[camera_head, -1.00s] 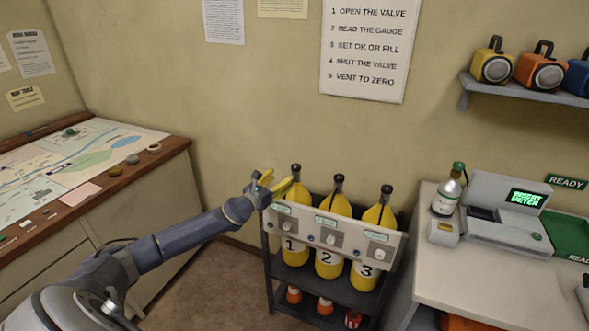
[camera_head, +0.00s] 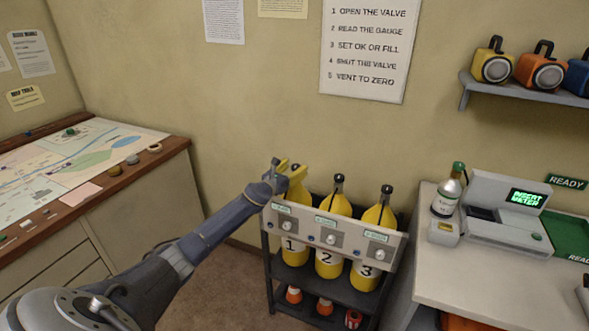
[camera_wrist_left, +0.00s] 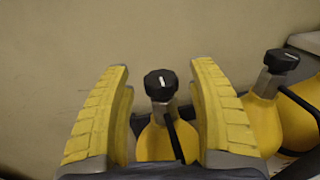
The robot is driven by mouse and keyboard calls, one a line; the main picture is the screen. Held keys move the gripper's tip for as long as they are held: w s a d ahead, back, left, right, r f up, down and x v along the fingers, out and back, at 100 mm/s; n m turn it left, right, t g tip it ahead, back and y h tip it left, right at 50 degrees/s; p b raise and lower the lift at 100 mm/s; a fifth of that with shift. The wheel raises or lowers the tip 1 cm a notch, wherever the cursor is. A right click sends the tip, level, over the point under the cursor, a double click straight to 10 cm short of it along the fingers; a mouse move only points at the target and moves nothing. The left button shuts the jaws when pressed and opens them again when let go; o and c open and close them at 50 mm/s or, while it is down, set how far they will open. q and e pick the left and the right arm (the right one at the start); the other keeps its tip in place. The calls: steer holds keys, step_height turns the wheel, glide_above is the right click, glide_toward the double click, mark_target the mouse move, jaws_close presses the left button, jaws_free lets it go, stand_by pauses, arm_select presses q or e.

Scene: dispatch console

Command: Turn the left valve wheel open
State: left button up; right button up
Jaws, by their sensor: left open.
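The left valve wheel is a black knob (camera_wrist_left: 160,84) on top of the yellow cylinder marked 1 (camera_head: 296,252). In the left wrist view it sits between the two yellow fingers of my left gripper (camera_wrist_left: 160,105), which is open, with a gap on both sides. In the head view my left gripper (camera_head: 290,166) is at the top of cylinder 1 and hides its valve wheel. Cylinder 2 (camera_head: 328,262) and cylinder 3 (camera_head: 364,274) stand to the right, each with a black valve wheel on top. My right gripper is not in view.
The cylinders stand in a dark rack with a grey front panel (camera_head: 310,232) of small dials. The valve wheel of cylinder 2 (camera_wrist_left: 282,60) is close to the right finger. A white counter (camera_head: 470,270) is to the right and a map table (camera_head: 90,165) to the left.

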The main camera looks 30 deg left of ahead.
arm_select(q)
steer(key=shift+c, duration=0.5)
steer(key=c, duration=1.1)
steer(key=shift+d+n+y, duration=0.15)
steer(key=shift+n+y, duration=1.05)
steer(key=shift+y, duration=0.7)
steer(key=shift+d+n+g+y, duration=0.1)
steer(key=shift+n+g+y, duration=0.25)
steer(key=shift+y, duration=0.25)
steer(key=n+y, duration=0.1)
steer(key=n+g+y, duration=0.1)
steer(key=y, duration=0.1)
steer(key=n+g+y, duration=0.1)
steer(key=shift+w+d+n+y, duration=0.15)
steer(key=shift+d+n+y, duration=0.1)
steer(key=shift+n+y, duration=0.15)
steer(key=n+g+y, duration=0.2)
steer(key=y, duration=0.1)
steer(key=shift+w+n+g+y, duration=0.1)
steer(key=shift+n+g+y, duration=0.15)
steer(key=shift+y, duration=0.05)
steer(key=shift+w+r+n+g+y, duration=0.1)
steer(key=shift+n+g+y, duration=1.7)
steer(key=shift+g, duration=0.7)
steer(key=shift+n+g, duration=0.4)
steer(key=shift+n, duration=0.1)
